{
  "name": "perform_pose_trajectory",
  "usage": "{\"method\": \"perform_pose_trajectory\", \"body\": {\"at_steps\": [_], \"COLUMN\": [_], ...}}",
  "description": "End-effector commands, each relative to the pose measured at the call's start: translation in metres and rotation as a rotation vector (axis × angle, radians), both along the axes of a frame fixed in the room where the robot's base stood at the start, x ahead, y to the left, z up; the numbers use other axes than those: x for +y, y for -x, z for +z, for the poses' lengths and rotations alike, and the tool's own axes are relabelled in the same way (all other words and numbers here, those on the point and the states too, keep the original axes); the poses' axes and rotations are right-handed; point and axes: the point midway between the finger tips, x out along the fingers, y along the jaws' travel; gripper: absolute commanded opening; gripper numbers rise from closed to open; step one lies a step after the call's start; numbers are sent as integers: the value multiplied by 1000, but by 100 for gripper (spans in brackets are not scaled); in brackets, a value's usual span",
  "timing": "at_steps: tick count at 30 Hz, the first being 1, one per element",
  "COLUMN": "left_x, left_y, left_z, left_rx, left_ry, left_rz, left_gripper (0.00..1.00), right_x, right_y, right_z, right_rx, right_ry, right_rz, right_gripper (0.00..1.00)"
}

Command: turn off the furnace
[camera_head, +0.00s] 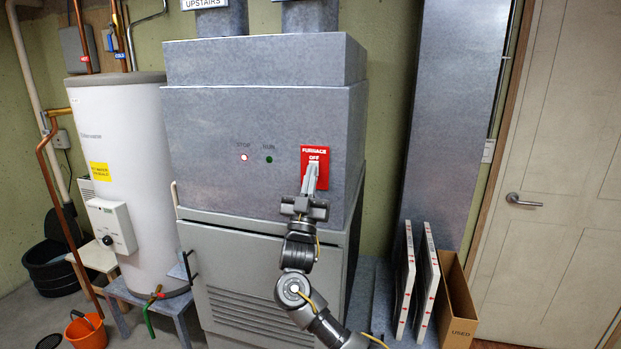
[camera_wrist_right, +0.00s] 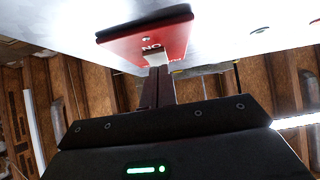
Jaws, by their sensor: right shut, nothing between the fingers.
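The grey metal furnace (camera_head: 220,120) stands in the middle of the head view. A STOP lamp (camera_head: 244,157) glows and a RUN lamp (camera_head: 269,160) is dark green. My right gripper (camera_head: 310,179) is shut and empty, fingers pointing up across the plate's lower middle. In the wrist view the red plate (camera_wrist_right: 128,49) shows upside-down lettering, and the shut fingers (camera_wrist_right: 157,85) end at a pale switch part (camera_wrist_right: 155,60). I cannot tell whether they touch. The toggle is mostly hidden. My left gripper is not in view.
A white water heater (camera_head: 125,140) stands left of the furnace. An orange bucket (camera_head: 87,332) and a black tub (camera_head: 52,268) are on the floor. Filters (camera_head: 425,280) and a cardboard box (camera_head: 458,305) stand right, before a closed door (camera_head: 550,160).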

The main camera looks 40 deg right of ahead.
Motion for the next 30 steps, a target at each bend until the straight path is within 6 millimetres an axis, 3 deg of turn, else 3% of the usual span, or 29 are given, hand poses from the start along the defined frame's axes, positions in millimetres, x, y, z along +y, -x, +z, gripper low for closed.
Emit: {"method": "perform_pose_trajectory", "body": {"at_steps": [2, 11, 19, 21, 30], "left_x": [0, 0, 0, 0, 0], "left_y": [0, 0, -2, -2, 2], "left_z": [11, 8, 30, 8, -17], "left_rx": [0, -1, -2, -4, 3], "left_ry": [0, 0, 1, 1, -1], "left_rz": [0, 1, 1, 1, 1], "left_gripper": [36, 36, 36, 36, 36], "right_x": [-2, 1, 43, 54, 85], "right_y": [-1, 0, 11, 18, 49], "right_z": [7, 3, 13, -12, -45], "right_rx": [17, 18, 17, 18, 18], "right_ry": [-31, -30, -33, -31, -30], "right_rz": [0, 1, 17, 17, 5], "right_gripper": [0, 0, 0, 0, 0]}}
